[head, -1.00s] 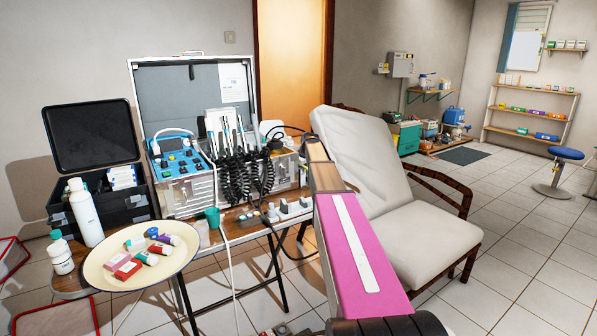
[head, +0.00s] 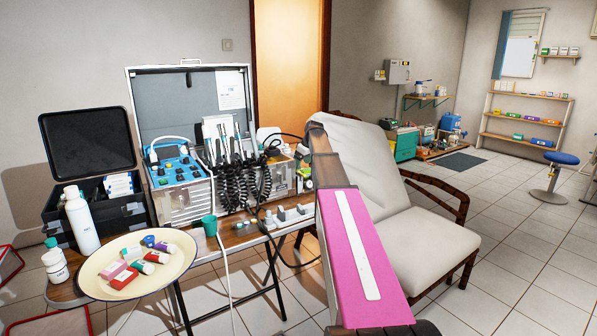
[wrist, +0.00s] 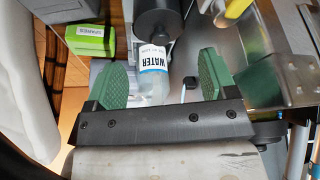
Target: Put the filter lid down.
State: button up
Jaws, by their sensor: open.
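My gripper (wrist: 161,78) shows in the wrist view, its two green ribbed pads spread apart with a gap between them. A clear bottle labelled WATER (wrist: 154,82) is seen between and beyond the pads, and neither pad visibly presses on it. A dark grey round piece (wrist: 155,22) sits at the bottle's far end in the picture. I cannot tell whether this piece is the filter lid, and no other lid is plain to see. In the head view my arm covers the spot where my gripper works.
A green box (wrist: 90,40) lies left of the bottle, and a metal surface (wrist: 275,70) is at the right. In the head view an open dental case (head: 190,90) stands on the table. A cream tray (head: 95,288) of small boxes and tubes is at the front left. A reclined chair (head: 420,240) stands right.

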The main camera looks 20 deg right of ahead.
jog(key=shift+v, duration=1.25)
